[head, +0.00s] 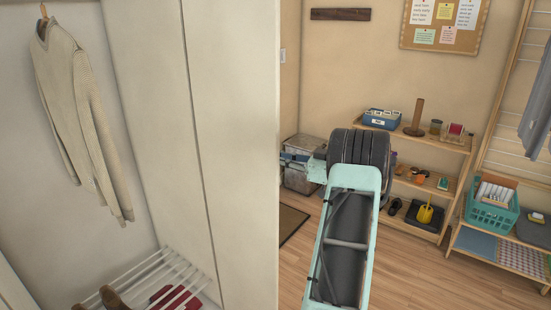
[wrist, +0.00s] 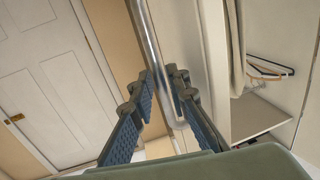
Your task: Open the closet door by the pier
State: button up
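In the wrist view my gripper (wrist: 163,80) is open, with its blue-padded fingers on either side of a long metal bar handle (wrist: 158,45). The right finger is close to the bar; whether it touches I cannot tell. A gap shows on the left side. Beside the bar is a pale panel (wrist: 206,50), which looks like the closet door, and the closet interior (wrist: 255,115) shows past it. In the head view a tall pale panel (head: 238,140) stands in the middle and hides my gripper. I cannot tell for sure which pale surface is the pier.
The open closet on the left holds a cardigan (head: 75,110) and a shoe rack (head: 155,280). A wooden shelf (head: 425,140), a teal basket (head: 490,213) and grey boxes (head: 300,178) stand along the far wall. A white panelled door (wrist: 50,85) is at left. Some wood floor is clear.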

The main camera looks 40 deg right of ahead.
jog(key=shift+a, duration=0.1)
jog(key=v, duration=1.2)
jog(key=shift+w, duration=0.1)
